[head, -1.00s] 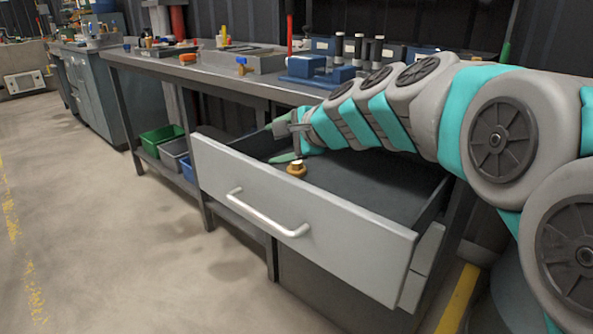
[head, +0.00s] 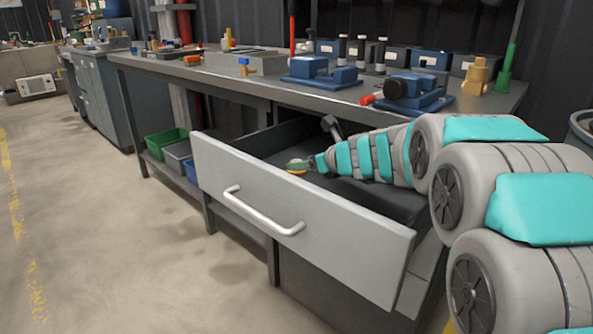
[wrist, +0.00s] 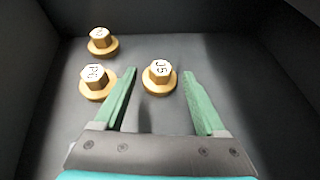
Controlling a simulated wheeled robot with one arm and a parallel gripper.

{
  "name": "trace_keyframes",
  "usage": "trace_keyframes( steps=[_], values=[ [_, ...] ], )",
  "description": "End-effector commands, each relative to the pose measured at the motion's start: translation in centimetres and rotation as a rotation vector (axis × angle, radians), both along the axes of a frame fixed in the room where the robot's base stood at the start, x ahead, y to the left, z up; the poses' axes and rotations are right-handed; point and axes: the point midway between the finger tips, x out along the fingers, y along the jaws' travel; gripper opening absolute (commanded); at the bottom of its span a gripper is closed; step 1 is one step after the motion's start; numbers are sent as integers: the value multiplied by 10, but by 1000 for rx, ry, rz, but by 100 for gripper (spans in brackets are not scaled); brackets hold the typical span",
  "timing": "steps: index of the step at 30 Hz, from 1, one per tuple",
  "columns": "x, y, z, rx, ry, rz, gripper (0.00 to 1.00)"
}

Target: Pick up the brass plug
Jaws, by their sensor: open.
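Inside the open drawer, the wrist view shows three brass plugs with hexagonal heads and round flanges. One plug marked like "JS" (wrist: 159,77) lies between and just beyond my open fingers. A second plug (wrist: 96,82) lies left of the left finger, close to its tip. A third plug (wrist: 102,41) is farther back at the left. My gripper (wrist: 159,72) is open with green fingers, and nothing is held. In the head view my gripper (head: 299,165) is low in the drawer, with a bit of brass showing beneath it; the other plugs are hidden there.
The grey drawer (head: 290,215) stands pulled out, its front and side walls around my gripper. The workbench (head: 200,72) above carries blue vises (head: 320,72), a yellow-brown fitting (head: 478,76) and tools. Green and grey bins (head: 165,143) sit on the shelf below.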

Motion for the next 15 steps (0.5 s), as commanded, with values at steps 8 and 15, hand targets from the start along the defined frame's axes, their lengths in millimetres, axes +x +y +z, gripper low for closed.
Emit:
trace_keyframes(
  steps=[8,15],
  values=[
    [27,20,-13,-3,1,1,73],
    [31,24,-15,-2,0,1,73]
  ],
)
